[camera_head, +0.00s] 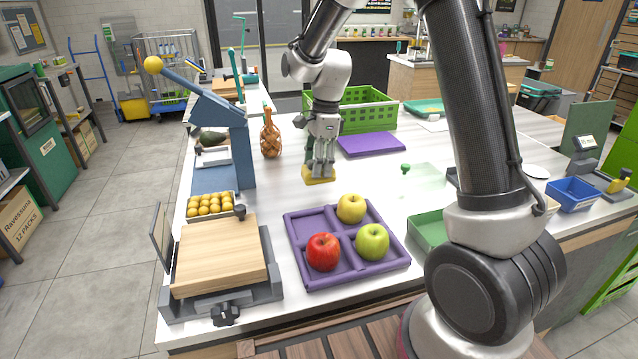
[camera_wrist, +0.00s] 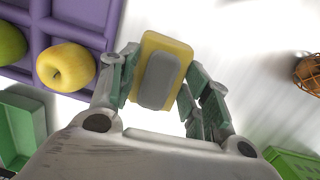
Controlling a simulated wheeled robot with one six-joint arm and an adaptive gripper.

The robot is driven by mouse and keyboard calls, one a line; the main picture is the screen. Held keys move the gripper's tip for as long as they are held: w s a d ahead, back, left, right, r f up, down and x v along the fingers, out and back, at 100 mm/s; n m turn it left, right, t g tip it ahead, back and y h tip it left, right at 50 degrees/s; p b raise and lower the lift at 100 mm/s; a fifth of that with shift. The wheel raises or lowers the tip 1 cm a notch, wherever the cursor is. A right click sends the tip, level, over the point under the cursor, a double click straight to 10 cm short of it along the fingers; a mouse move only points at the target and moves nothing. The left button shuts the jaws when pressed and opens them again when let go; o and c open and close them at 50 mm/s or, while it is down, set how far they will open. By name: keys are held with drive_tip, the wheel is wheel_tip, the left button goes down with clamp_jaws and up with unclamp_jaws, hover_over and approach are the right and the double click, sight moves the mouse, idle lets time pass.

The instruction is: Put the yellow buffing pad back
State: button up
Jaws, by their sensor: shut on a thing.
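The yellow buffing pad (camera_head: 319,175) has a yellow base and a grey grip block on top. In the head view it is at the lower end of my gripper (camera_head: 322,160), over the white counter behind the purple tray. In the wrist view the pad (camera_wrist: 176,50) sits between the fingers of my gripper (camera_wrist: 160,88), which are shut on its grey block (camera_wrist: 159,80). I cannot tell whether the pad touches the counter or hangs just above it.
A purple divided tray (camera_head: 300,214) holds a red apple (camera_head: 324,252), a green apple (camera_head: 372,242) and a yellow apple (camera_head: 351,208). A blue press (camera_head: 236,150) stands left.

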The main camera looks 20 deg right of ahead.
sight(318, 180)
drive_tip(key=shift+f, duration=2.5)
drive_tip(key=shift+f, duration=0.1)
drive_tip(key=o, duration=1.1)
drive_tip(key=shift+o, duration=0.2)
